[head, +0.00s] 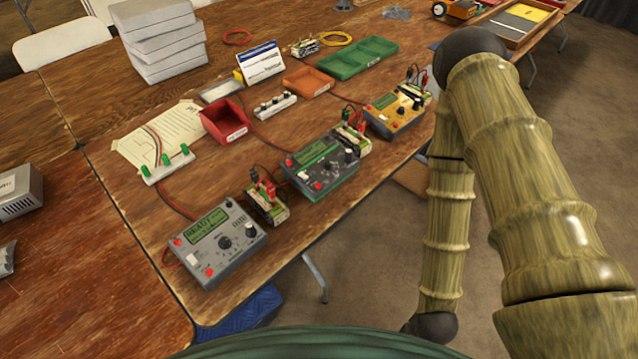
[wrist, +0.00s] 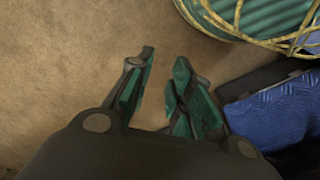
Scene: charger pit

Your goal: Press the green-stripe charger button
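Three chargers with screens, dials and red buttons stand in a row along the table's near edge. The middle one, dark grey with green edging, is the green-stripe charger (head: 322,165). A red button (head: 317,186) shows at its lower left corner, and a black knob is at its right. A grey charger (head: 214,243) is to its left and a yellow-orange charger (head: 396,113) to its right. My gripper (wrist: 165,58) is open and empty in the wrist view, its green-padded fingers apart over brown floor. It is out of sight in the head view, away from the chargers.
Battery packs with clipped leads (head: 267,201) stand between the chargers. A red bin (head: 224,121), an orange tray (head: 308,81) and a green tray (head: 360,57) lie behind. A blue patterned item (wrist: 275,110) is on the floor by my gripper. Floor right of the table is mostly clear.

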